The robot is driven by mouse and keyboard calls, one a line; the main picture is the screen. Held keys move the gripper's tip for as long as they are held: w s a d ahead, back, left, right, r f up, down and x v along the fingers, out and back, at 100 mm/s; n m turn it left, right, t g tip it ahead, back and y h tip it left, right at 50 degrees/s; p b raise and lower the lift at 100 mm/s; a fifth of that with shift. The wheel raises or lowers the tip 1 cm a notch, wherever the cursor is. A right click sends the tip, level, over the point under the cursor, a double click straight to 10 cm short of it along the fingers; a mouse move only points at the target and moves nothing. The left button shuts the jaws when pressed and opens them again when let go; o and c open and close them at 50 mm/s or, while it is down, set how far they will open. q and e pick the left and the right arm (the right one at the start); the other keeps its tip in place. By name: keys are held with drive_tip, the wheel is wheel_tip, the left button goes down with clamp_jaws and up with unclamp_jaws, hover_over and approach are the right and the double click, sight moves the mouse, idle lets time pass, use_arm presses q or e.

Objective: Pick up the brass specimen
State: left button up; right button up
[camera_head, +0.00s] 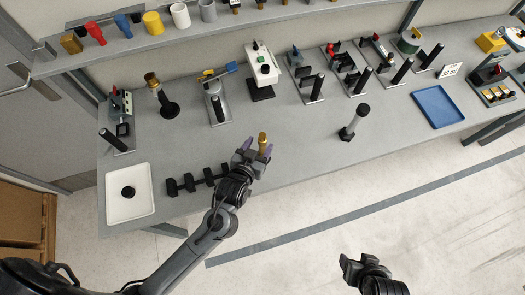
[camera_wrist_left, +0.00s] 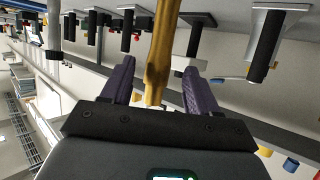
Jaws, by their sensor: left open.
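The brass specimen (camera_head: 262,139) is a slim golden bar near the middle of the bench, at the right end of a row of black holders (camera_head: 188,184). Its lower end is hidden behind my gripper. My left gripper (camera_head: 255,149) is open, with its purple fingers on either side of the specimen. In the left wrist view the bar (camera_wrist_left: 160,55) runs between the two spread fingers (camera_wrist_left: 158,85), with gaps on both sides. My right gripper (camera_head: 356,268) is off the bench's front edge, away from the specimen; its jaw opening is unclear.
A white tray (camera_head: 143,207) with a black disc lies at the left. Several fixtures line the back of the bench.

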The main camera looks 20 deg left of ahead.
use_arm(q)
drive_tip(key=shift+x, duration=2.55)
drive_tip(key=shift+s+d+f, duration=0.1)
drive_tip(key=shift+c, duration=0.4)
clamp_jaws()
